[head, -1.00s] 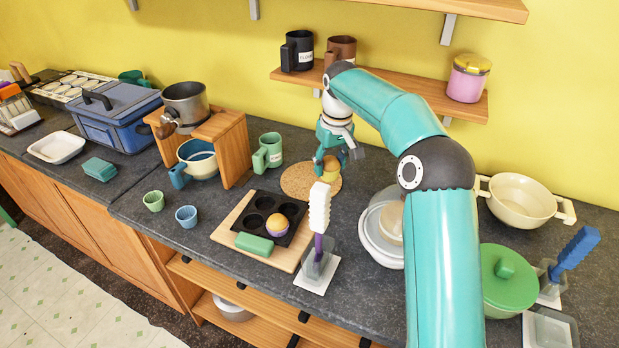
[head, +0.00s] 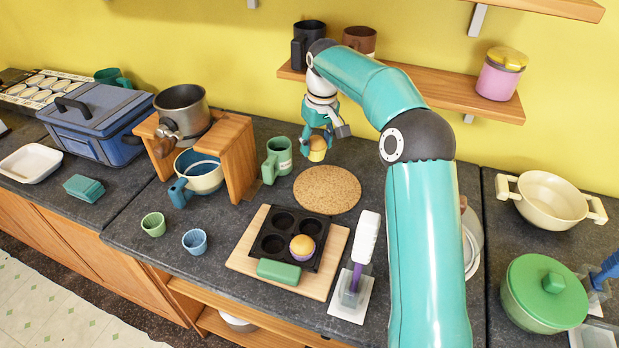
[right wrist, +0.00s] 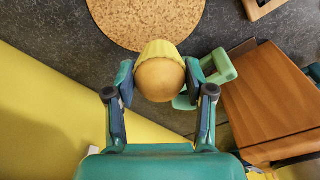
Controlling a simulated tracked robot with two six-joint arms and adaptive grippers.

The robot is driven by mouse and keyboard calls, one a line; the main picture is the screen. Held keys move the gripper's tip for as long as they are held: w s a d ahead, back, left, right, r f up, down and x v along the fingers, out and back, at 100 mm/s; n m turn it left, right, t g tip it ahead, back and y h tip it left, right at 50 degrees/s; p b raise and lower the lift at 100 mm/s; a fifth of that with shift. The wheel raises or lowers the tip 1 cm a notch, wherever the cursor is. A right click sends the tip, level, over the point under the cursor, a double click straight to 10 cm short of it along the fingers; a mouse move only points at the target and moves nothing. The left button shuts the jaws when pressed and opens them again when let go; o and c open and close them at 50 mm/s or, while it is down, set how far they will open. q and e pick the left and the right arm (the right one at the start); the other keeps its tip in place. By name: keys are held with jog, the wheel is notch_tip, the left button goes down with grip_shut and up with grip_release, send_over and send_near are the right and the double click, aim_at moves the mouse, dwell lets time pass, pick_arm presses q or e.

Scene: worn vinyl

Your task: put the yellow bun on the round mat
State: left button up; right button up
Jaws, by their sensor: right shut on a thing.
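My right gripper (head: 318,130) is shut on a bun in a yellow wrapper with a tan top (head: 317,149), at the back of the counter. In the right wrist view the same bun (right wrist: 160,78) sits between the two fingers of the gripper (right wrist: 159,88). The round cork mat (head: 328,190) lies flat and bare on the dark counter. In the head view the bun is behind the mat's back edge. In the right wrist view the bun overlaps the near edge of the mat (right wrist: 145,15). My left gripper is not in view.
A green mug (head: 277,158) and wooden stand (head: 235,155) are left of the mat. A muffin tin (head: 270,241) holding another bun, purple-wrapped (head: 302,247), lies in front. A wall shelf (head: 440,95) is above.

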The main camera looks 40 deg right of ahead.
jog(key=f, duration=0.6)
jog(key=shift+w+a+f, duration=0.2)
jog(key=shift+w+a, duration=0.05)
jog(key=shift+w, duration=0.05)
jog(key=shift+f+p, duration=0.35)
jog(key=shift+f, duration=1.2)
jog(key=shift+s, duration=0.1)
jog(key=o, duration=1.2)
jog(key=shift+f, duration=0.15)
jog(key=shift+c, duration=0.2)
jog(key=r, duration=0.4)
jog(key=s+r, duration=0.1)
jog(key=r, duration=0.7)
jog(key=shift+s+a+r+b, duration=0.15)
jog(key=shift+s+b, duration=0.1)
jog(key=shift+b, duration=0.05)
